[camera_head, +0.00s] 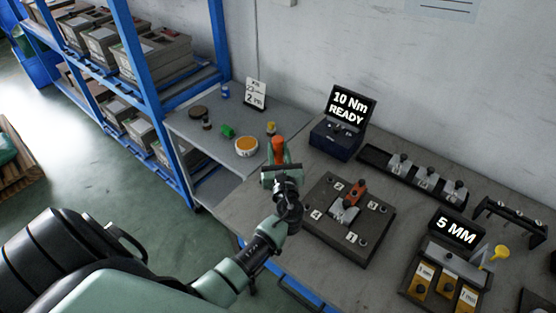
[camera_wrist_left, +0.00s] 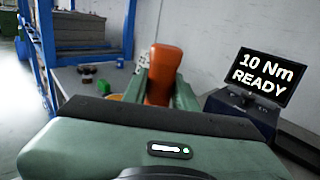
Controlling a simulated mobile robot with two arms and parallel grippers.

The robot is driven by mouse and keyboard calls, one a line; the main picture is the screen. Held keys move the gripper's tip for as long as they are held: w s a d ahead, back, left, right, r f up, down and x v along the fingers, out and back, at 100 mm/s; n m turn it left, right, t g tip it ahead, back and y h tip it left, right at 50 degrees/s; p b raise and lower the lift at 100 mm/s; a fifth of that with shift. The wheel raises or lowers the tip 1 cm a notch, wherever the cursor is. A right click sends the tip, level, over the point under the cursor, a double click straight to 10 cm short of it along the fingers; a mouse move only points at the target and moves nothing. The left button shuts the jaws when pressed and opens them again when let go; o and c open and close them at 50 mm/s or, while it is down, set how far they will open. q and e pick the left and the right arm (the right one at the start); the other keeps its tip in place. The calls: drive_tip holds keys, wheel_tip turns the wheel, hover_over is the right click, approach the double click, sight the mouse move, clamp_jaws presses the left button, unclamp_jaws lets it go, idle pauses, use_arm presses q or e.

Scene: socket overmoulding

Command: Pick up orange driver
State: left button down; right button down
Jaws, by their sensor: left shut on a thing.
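The orange driver (camera_head: 278,148) stands up between the fingers of my left gripper (camera_head: 280,165), with its orange handle showing above them. In the left wrist view the orange driver (camera_wrist_left: 163,72) shows as a tapered handle between the green fingers of my left gripper (camera_wrist_left: 160,88). The gripper is shut on it. The lower part of the driver is hidden by the gripper. The gripper is over the left part of the workbench, left of the dark fixture plate. My right gripper is not in view.
The fixture plate (camera_head: 326,239) bears a metal part with an orange-red piece (camera_head: 357,190). A "10 Nm READY" display (camera_head: 350,104) stands behind. A side table (camera_head: 190,130) holds small items and a round orange-topped container (camera_head: 246,147). A blue shelf rack (camera_head: 136,50) stands left.

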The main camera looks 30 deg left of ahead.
use_arm(q)
drive_tip(key=shift+f, duration=0.1)
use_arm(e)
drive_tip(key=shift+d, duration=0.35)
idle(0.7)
